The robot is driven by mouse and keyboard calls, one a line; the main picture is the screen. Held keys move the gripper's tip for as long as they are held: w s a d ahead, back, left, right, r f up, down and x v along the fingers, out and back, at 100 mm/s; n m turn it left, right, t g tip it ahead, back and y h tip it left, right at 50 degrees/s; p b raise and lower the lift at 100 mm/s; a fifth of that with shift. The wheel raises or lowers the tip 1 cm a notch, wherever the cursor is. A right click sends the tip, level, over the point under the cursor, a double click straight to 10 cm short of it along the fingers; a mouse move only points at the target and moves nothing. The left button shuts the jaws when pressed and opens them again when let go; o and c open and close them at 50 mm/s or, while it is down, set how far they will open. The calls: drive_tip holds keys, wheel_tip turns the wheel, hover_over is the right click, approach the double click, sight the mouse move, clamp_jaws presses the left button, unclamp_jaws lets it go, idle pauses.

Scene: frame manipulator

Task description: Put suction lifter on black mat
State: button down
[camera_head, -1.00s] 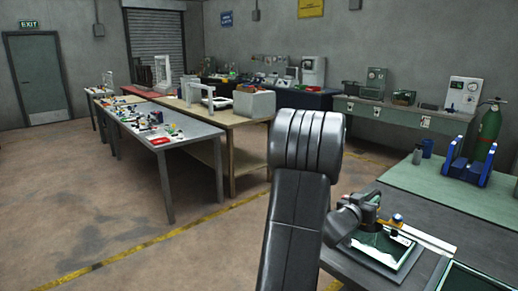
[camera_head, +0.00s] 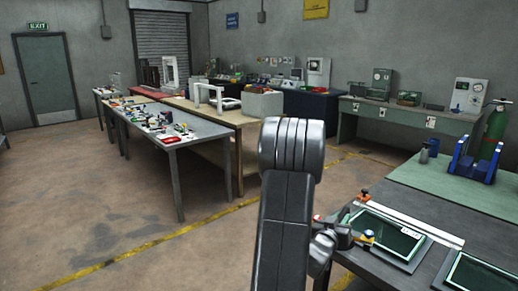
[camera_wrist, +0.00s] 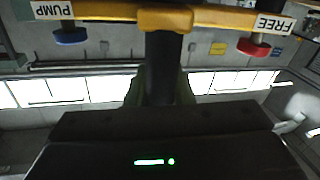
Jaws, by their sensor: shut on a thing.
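My gripper (camera_head: 332,238) is shut on the suction lifter (camera_head: 366,238), beside the near left edge of the right-hand workbench. In the wrist view the lifter is a yellow bar (camera_wrist: 165,17) across the top. A blue knob marked PUMP hangs at its left and a red knob marked FREE at its right. A dark post runs from the bar's middle towards my gripper. In the head view my arm hides part of the lifter, and its lower side does not show. I cannot make out a separate black mat with certainty; dark-rimmed frames lie on the bench.
A dark frame with a greenish pane (camera_head: 392,238) lies right of my gripper, with another (camera_head: 482,274) nearer. A white strip (camera_head: 412,223) lies behind them. A green mat (camera_head: 450,190) and blue stand (camera_head: 474,165) are farther back. Open floor lies left.

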drive_tip(key=a+f+n+t+y, duration=0.1)
drive_tip(key=a+f+n+y, duration=0.15)
drive_tip(key=a+f, duration=0.4)
drive_tip(key=a+f+n+t+y, duration=0.15)
drive_tip(key=a+f+y, duration=0.25)
drive_tip(key=a, duration=0.6)
drive_tip(key=a+f+n+t+y, duration=0.1)
drive_tip(key=a+f+n+y, duration=0.25)
drive_tip(key=a+f, duration=0.4)
drive_tip(key=s+a+f, duration=0.1)
drive_tip(key=s+f, duration=0.3)
drive_tip(key=s, duration=0.1)
drive_tip(key=shift+s+a+f, duration=0.15)
drive_tip(key=shift+a+f, duration=0.05)
drive_tip(key=shift+a, duration=0.15)
drive_tip(key=shift+m, duration=0.25)
